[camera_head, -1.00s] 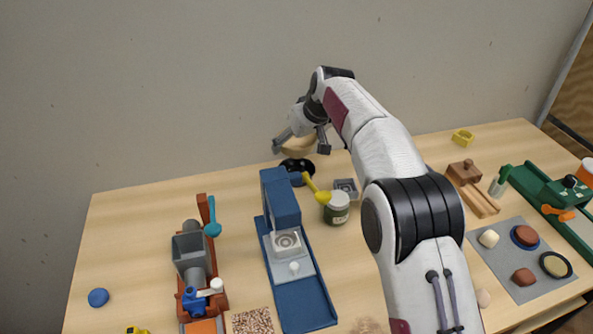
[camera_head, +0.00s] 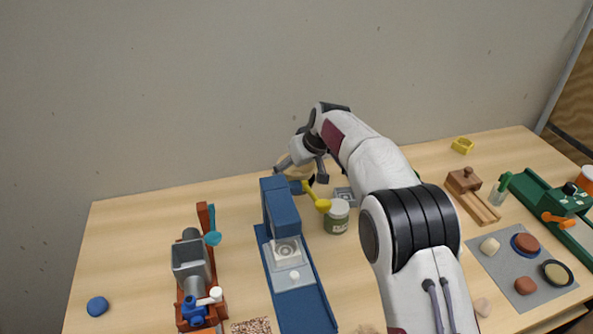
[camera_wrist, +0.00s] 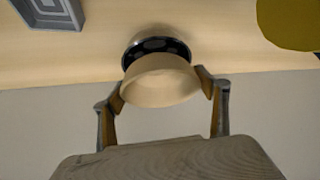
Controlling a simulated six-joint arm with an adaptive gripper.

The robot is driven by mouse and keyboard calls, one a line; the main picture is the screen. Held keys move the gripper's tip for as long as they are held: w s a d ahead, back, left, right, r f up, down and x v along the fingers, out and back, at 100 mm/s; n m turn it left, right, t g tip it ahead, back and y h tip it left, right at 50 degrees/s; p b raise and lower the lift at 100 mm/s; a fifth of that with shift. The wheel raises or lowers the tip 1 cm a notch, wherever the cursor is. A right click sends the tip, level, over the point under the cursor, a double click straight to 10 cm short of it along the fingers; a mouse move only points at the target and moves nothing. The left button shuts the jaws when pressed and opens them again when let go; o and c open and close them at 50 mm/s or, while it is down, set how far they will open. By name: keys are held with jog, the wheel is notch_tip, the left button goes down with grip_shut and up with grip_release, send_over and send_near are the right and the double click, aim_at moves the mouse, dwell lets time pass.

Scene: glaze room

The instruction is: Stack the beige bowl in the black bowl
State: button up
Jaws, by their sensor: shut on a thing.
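In the wrist view the beige bowl (camera_wrist: 160,82) is between the two fingers of my gripper (camera_wrist: 163,95), which is shut on it. The black bowl (camera_wrist: 157,45) shows just beyond the beige bowl and is partly covered by it. I cannot tell whether the two bowls touch. In the head view my gripper (camera_head: 300,174) is low at the back of the table, behind the blue press. The bowls are mostly hidden there by the press and the gripper.
The blue press (camera_head: 281,215) stands close in front of my gripper. A green jar (camera_head: 337,217), a yellow scoop (camera_head: 318,198) and a grey square tray (camera_head: 345,194) are close on the right. The grey tray also shows in the wrist view (camera_wrist: 48,14). The back left table is clear.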

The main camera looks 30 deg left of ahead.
jog(key=shift+f, duration=0.6)
jog(key=shift+f, duration=0.3)
jog(key=o, duration=1.2)
jog(key=shift+s+d+r, duration=0.1)
jog(key=shift+d+r, duration=0.05)
jog(key=shift+r, duration=0.45)
jog(key=shift+v, duration=5.6)
jog(key=shift+d, duration=0.1)
